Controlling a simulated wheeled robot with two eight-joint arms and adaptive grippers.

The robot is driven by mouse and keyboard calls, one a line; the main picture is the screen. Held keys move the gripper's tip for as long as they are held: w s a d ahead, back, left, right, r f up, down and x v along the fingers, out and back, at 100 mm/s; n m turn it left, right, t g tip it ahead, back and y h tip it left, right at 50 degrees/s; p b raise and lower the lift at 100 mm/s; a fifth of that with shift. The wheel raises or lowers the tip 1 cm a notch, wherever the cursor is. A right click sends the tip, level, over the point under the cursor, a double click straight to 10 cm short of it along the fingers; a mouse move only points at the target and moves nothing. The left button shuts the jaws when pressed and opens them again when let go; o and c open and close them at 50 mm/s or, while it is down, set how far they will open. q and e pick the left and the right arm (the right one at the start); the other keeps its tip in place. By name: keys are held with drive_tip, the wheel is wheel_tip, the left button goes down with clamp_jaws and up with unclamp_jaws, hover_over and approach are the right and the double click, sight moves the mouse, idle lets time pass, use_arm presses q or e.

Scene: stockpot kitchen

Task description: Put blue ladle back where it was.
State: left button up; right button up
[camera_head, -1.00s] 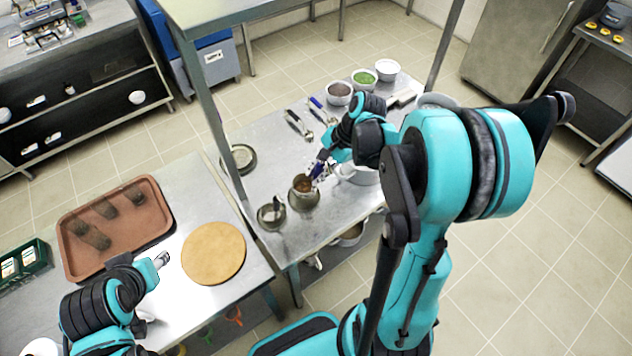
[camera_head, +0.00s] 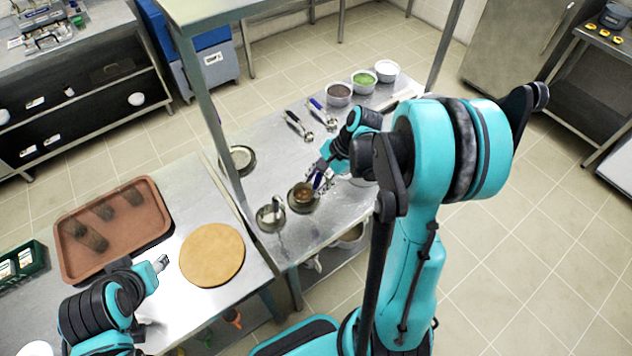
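A blue ladle handle (camera_head: 318,180) shows at my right gripper (camera_head: 322,177), which appears shut on it. The ladle's lower end is at a small metal pot (camera_head: 294,205) with brown contents; its bowl is not clearly visible. A second utensil with a blue handle (camera_head: 316,104) lies on the steel table behind, beside a dark-handled one (camera_head: 295,122). My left gripper (camera_head: 162,263) hangs over the left table between the brown tray and the round board, apart from both. Its fingers are too small to judge. My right arm hides part of the steel table.
A second small pot (camera_head: 262,222) with a utensil in it stands just left of the first. Three bowls line the back: brown-filled (camera_head: 338,101), green-filled (camera_head: 363,88) and white (camera_head: 387,75). A shelf post (camera_head: 212,125) rises beside a round lidlike dish (camera_head: 240,158).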

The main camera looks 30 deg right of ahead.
drive_tip(key=shift+r, duration=0.15)
drive_tip(key=shift+d+r+p, duration=0.15)
drive_tip(key=shift+r+p, duration=0.15)
drive_tip(key=shift+r, duration=0.05)
drive_tip(key=p+v, duration=0.2)
drive_tip(key=v, duration=0.9)
drive_tip(key=s+a+r+n+t+h, duration=0.2)
drive_tip(key=s+a+n, duration=0.2)
drive_tip(key=a+n, duration=0.2)
drive_tip(key=s+a+r+n+t+h, duration=0.2)
drive_tip(key=a+n, duration=0.4)
drive_tip(key=n, duration=0.4)
drive_tip(key=shift+s+a+t+h, duration=0.2)
drive_tip(key=shift+s+t+h, duration=0.2)
drive_tip(key=shift+s+t, duration=0.5)
drive_tip(key=shift+s, duration=0.15)
drive_tip(key=shift+s+f+g, duration=0.1)
drive_tip(key=shift+f+g, duration=0.05)
drive_tip(key=shift+g, duration=0.15)
